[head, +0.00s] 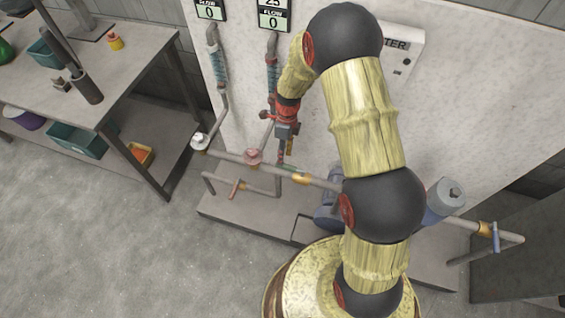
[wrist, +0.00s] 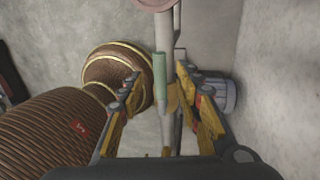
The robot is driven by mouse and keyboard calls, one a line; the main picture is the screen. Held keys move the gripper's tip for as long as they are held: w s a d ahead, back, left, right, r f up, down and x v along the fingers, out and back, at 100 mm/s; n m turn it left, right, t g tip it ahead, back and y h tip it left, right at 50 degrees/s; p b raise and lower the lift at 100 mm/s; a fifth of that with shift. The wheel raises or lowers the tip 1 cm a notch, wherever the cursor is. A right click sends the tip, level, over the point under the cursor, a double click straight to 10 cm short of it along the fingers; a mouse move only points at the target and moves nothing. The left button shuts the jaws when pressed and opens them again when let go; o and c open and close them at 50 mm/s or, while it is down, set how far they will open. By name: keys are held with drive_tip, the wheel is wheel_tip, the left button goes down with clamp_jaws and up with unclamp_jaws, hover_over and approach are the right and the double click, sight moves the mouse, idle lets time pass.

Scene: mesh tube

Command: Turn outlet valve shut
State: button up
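My gripper (wrist: 165,95) is open in the wrist view, its orange-padded fingers spread wide. It also shows in the head view (head: 287,148), pointing down above the pipe run. A green lever handle (wrist: 160,80) lies along a pipe and appears between the fingers, apart from both. A brass-coloured fitting (wrist: 173,98) is beside it; a similar fitting shows in the head view (head: 300,178). A pink handwheel (head: 253,157) is left of it, also at the top of the wrist view (wrist: 155,3). No label shows which valve is the outlet.
A white handwheel (head: 200,141), an orange lever (head: 236,188) and a blue lever (head: 495,237) are on other pipes. A blue-grey pump (wrist: 220,92) is right of the fingers. A wall panel (head: 450,130) stands behind. A workbench (head: 125,65) is at left.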

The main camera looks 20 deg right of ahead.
sight(289, 168)
drive_tip(key=shift+s+a+f+b, duration=0.15)
drive_tip(key=shift+f+b, duration=0.15)
drive_tip(key=shift+f, duration=0.75)
drive_tip(key=shift+s+a+f+b, duration=0.15)
drive_tip(key=shift+f+b, duration=0.15)
drive_tip(key=shift+f, duration=0.75)
drive_tip(key=shift+c, duration=0.2)
drive_tip(key=c, duration=0.7)
clamp_jaws()
